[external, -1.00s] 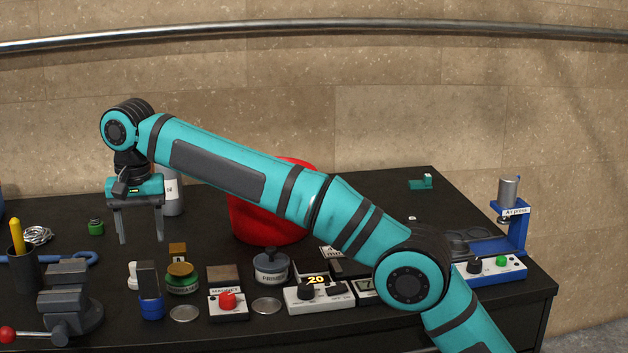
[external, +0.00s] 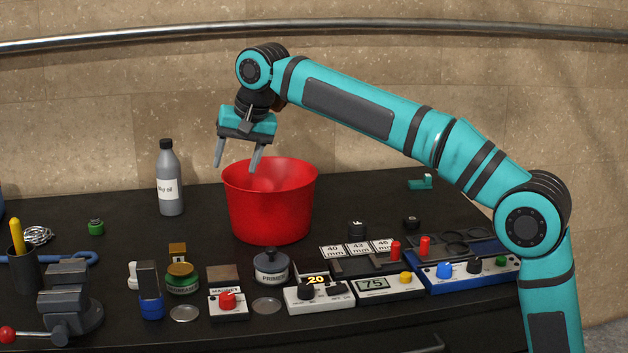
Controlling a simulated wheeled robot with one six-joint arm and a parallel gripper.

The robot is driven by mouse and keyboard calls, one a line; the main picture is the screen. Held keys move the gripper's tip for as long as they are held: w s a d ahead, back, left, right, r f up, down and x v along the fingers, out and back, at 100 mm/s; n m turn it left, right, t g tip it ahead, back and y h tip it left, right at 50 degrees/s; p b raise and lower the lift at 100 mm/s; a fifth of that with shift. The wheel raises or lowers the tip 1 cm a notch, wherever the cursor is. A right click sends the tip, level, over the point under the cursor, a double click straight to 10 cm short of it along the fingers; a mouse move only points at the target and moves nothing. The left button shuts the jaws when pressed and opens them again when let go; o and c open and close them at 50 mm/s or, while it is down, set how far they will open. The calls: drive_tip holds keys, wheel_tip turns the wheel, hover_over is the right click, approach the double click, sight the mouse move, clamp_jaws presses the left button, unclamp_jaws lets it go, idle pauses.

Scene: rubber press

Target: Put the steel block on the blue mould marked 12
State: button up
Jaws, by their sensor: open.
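My gripper (external: 238,167) is open and empty, pointing down with a tilt near the left rim of the red bucket (external: 270,208). I cannot surely pick out the steel block. A dark grey block-like piece (external: 148,274) shows at the front left, at the top of a small blue piece (external: 151,307). A brownish flat block (external: 223,272) sits behind the magnet box. I cannot read a 12 on any blue mould. Two small dark round pieces, one (external: 357,229) behind the size cards and one (external: 411,222) farther right, have marks too small to read.
A grey bottle (external: 170,180) stands left of the bucket. A vise (external: 70,302) is at the front left. The magnet box (external: 228,304), a box showing 20 (external: 318,295) and a blue control base (external: 465,268) line the front. My arm hides the air press. The back right table is mostly clear.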

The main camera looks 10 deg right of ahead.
drive_tip(key=s+d+r+t, duration=0.1)
drive_tip(key=d+t, duration=0.1)
drive_tip(key=d, duration=0.9)
drive_tip(key=s+d+r+t+y, duration=0.1)
drive_tip(key=d+r+t, duration=0.15)
drive_tip(key=d, duration=0.95)
drive_tip(key=s+d+r+t, duration=0.1)
drive_tip(key=d+t, duration=0.1)
drive_tip(key=d, duration=0.9)
drive_tip(key=s+d+f+t+h, duration=0.2)
drive_tip(key=s+d+f+t, duration=0.2)
drive_tip(key=s+d, duration=0.5)
drive_tip(key=s+d+f+t+h, duration=0.2)
drive_tip(key=s+d+f+t, duration=0.2)
drive_tip(key=s+d+f, duration=0.3)
drive_tip(key=s+d, duration=0.3)
drive_tip(key=d, duration=0.3)
drive_tip(key=shift+s+d+f, duration=0.15)
drive_tip(key=shift+s+d, duration=0.15)
drive_tip(key=shift+d, duration=0.05)
